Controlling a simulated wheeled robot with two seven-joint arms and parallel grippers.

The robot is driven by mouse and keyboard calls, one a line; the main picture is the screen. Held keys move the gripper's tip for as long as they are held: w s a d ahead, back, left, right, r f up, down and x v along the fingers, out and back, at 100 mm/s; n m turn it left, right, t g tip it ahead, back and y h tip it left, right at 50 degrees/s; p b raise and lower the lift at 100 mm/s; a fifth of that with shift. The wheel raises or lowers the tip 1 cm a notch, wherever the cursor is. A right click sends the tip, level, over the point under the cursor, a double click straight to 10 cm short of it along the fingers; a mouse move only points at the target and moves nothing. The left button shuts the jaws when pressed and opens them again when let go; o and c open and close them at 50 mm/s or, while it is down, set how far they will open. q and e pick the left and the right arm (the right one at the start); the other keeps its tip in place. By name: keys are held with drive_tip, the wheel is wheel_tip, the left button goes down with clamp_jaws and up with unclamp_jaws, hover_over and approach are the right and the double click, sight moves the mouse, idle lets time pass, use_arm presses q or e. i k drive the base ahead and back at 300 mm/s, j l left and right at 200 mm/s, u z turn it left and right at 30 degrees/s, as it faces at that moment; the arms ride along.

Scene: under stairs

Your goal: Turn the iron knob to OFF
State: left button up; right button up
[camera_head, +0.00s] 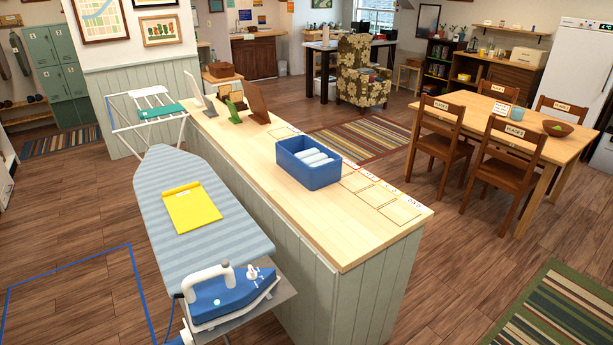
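A blue iron (232,297) with a white handle (207,278) rests on the grey metal plate (282,292) at the near end of the ironing board (160,172). A small white knob (253,273) stands up on the right part of the iron's top. Its setting and any OFF mark are too small to read. Neither of my grippers shows in the head view, so nothing of mine is seen touching the iron.
A yellow folded cloth (191,206) lies on the board. A long wooden counter (262,188) runs beside the board on the right, bearing a blue bin (308,176) of white rolls. A blue line (70,263) marks open floor at the left.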

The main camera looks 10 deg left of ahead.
sight(252, 274)
drive_tip(key=u, duration=1.1)
